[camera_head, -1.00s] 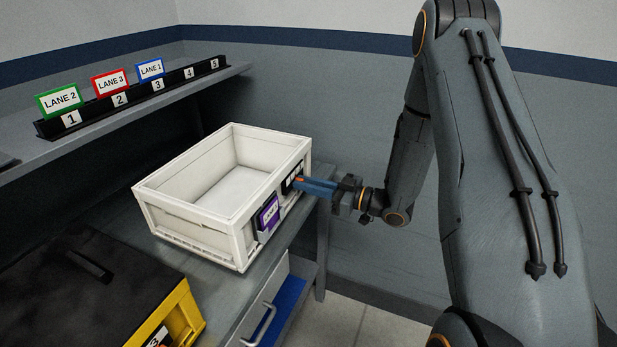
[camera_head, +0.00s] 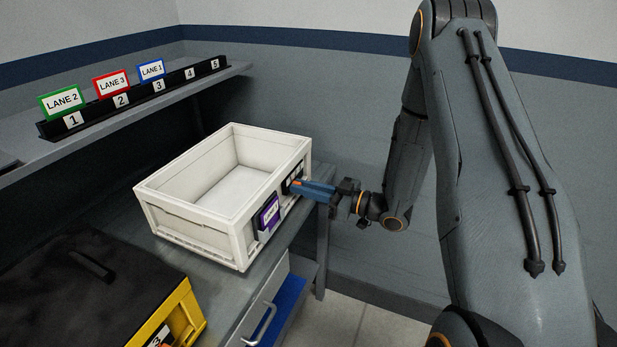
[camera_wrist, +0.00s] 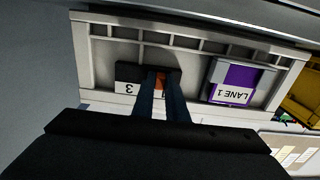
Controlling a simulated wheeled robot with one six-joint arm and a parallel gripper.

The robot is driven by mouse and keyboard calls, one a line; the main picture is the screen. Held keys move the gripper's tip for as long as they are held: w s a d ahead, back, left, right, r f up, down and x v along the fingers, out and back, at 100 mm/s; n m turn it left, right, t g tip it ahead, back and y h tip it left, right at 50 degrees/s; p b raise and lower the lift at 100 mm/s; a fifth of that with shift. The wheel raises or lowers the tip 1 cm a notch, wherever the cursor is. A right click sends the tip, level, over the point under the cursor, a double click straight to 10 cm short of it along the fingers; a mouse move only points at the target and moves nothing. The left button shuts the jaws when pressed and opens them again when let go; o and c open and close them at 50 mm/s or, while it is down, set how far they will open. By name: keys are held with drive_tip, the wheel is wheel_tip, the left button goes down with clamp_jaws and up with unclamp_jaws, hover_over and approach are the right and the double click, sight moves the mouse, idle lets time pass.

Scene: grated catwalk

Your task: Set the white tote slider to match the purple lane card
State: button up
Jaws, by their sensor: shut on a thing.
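The white tote (camera_head: 190,215) stands on the grey bench, its near right side facing my arm. A purple card (camera_head: 268,212) sits in a holder on that side; in the wrist view the purple card (camera_wrist: 234,82) reads "LANE 1", upside down. Beside it is the black slider plate (camera_wrist: 128,72), with a "3" visible at one end and an orange slider tab (camera_wrist: 158,80) between my fingers. My gripper (camera_head: 300,185) is shut on the orange tab; in the wrist view the fingers (camera_wrist: 160,88) hide much of the plate and its other numbers.
A shelf rack (camera_head: 150,92) holds green "LANE 2", red "LANE 3" and blue "LANE 1" cards at slots 1, 2 and 3; slots 4 and 5 are empty. A yellow bin with a black lid (camera_head: 100,285) stands at the front left. A drawer handle (camera_head: 262,325) sticks out below the bench.

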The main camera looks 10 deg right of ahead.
drive_tip(key=shift+s+a, duration=0.3)
drive_tip(key=shift+s, duration=0.15)
idle(0.6)
drive_tip(key=o, duration=0.6)
drive_tip(key=shift+d, duration=0.15)
drive_tip(key=p+v, duration=0.1)
drive_tip(key=v, duration=0.5)
drive_tip(key=shift+s+d+p, duration=0.25)
drive_tip(key=shift+s+p, duration=0.05)
drive_tip(key=shift+p, duration=0.05)
